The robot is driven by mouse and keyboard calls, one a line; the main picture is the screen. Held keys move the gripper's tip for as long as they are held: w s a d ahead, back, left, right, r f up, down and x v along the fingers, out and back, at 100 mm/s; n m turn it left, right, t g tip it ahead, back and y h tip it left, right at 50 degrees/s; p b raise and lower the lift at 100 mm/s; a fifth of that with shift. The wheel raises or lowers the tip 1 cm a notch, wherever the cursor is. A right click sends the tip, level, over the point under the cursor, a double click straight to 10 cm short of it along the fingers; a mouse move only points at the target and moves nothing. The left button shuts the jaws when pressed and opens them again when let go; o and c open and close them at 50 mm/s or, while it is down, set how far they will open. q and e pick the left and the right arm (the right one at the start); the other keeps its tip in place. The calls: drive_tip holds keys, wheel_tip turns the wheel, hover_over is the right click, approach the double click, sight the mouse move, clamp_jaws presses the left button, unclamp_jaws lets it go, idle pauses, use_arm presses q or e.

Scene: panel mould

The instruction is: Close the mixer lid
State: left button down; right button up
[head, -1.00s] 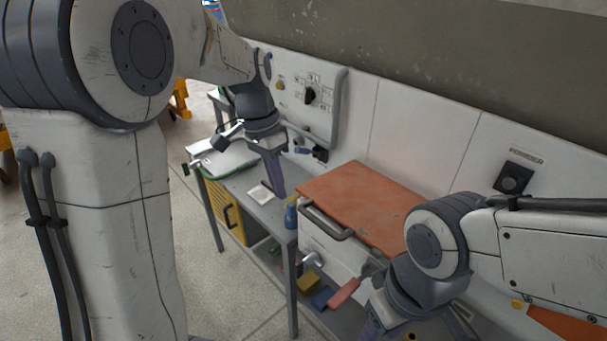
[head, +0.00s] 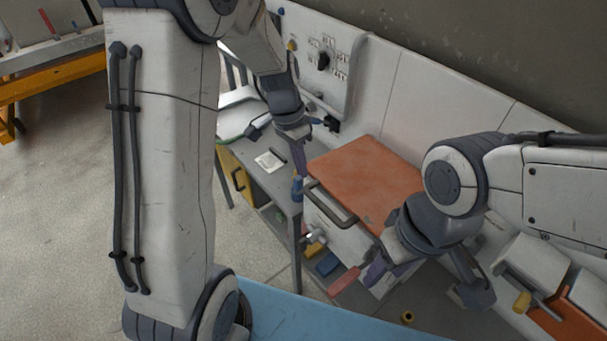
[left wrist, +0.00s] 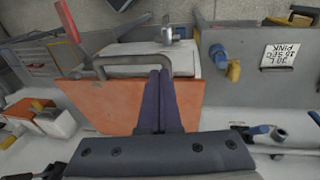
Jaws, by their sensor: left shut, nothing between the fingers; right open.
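The mixer lid (head: 365,170) is an orange panel lying flat, as far as I can see, on the white mixer body (head: 335,228). A dark bar handle (head: 330,204) runs along its front edge. The lid (left wrist: 105,103) and handle (left wrist: 128,60) also show in the left wrist view. My left gripper (head: 300,174) is shut and empty, close to the lid's left side. In the left wrist view its fingertips (left wrist: 160,72) overlap the lid beside the handle; contact cannot be told. My right gripper (head: 420,282) is open at the mixer's right front and hides the lid's right corner.
A blue bottle (head: 297,188) stands by the mixer's left side. A white card (head: 269,161) lies on the grey bench. A red-handled tool (head: 345,281) and blue and yellow blocks are low in front. A control panel (head: 325,65) is on the back wall.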

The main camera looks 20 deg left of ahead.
sight(306, 190)
use_arm(q)
drive_tip(key=shift+p+x, duration=0.75)
drive_tip(key=shift+x, duration=1.6)
drive_tip(key=shift+a, duration=0.1)
